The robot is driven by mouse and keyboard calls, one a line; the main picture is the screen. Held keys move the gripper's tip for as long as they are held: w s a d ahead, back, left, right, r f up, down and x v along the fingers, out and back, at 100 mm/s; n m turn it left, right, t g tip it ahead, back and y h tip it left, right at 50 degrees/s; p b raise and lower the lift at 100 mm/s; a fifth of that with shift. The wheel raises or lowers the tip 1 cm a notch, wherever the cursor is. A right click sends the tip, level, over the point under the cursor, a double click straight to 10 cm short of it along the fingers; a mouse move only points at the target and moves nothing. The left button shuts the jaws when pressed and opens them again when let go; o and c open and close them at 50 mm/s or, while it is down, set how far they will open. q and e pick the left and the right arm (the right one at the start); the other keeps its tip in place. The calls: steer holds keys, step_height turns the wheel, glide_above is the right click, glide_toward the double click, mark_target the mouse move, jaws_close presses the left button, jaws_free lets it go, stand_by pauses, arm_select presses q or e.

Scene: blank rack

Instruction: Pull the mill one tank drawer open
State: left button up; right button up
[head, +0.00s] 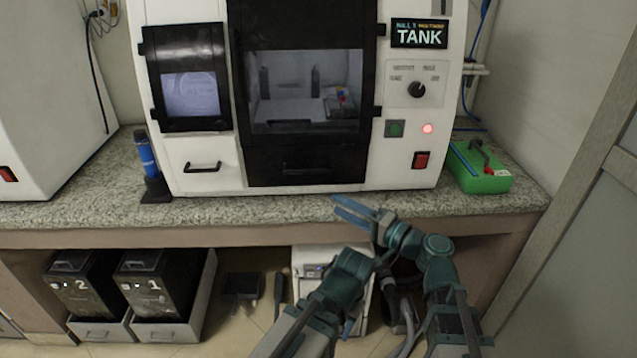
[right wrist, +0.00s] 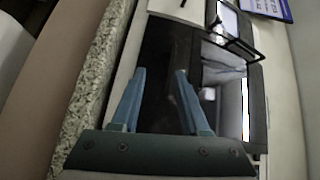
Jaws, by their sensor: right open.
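A white machine (head: 210,182) with a "TANK" sign (head: 419,34) stands on the counter; the small line above that word looks like it names a mill. At its lower left is a white drawer front with a black bar handle (head: 203,167). Below the counter, black boxes marked 1 (head: 155,288) and 2 (head: 80,287) sit in grey drawers with front handles. My right gripper (head: 352,207) is open and empty in front of the counter edge, below the machine's black door. Its blue fingers (right wrist: 158,72) are apart in the right wrist view. My left gripper is not in view.
A green box (head: 480,168) sits on the counter right of the machine, and a blue bottle-like object (head: 146,155) stands left. The granite counter (head: 80,205) has a clear front strip. A white unit (head: 312,262) stands under the counter behind my arm.

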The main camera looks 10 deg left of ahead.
mark_target(307, 170)
steer(key=shift+m+t+y, duration=0.3)
steer(key=shift+m+t, duration=0.3)
steer(key=shift+t, duration=0.2)
steer(key=x, duration=0.4)
steer(key=r+p+x, duration=0.1)
steer(key=x, duration=0.4)
steer(key=w+d+x, duration=0.1)
steer(key=x, duration=0.3)
steer(key=shift+w+a+r+p, duration=0.15)
steer(key=shift+a+r+p, duration=0.1)
steer(key=shift+r+p, duration=0.15)
jaws_close()
stand_by(0.4)
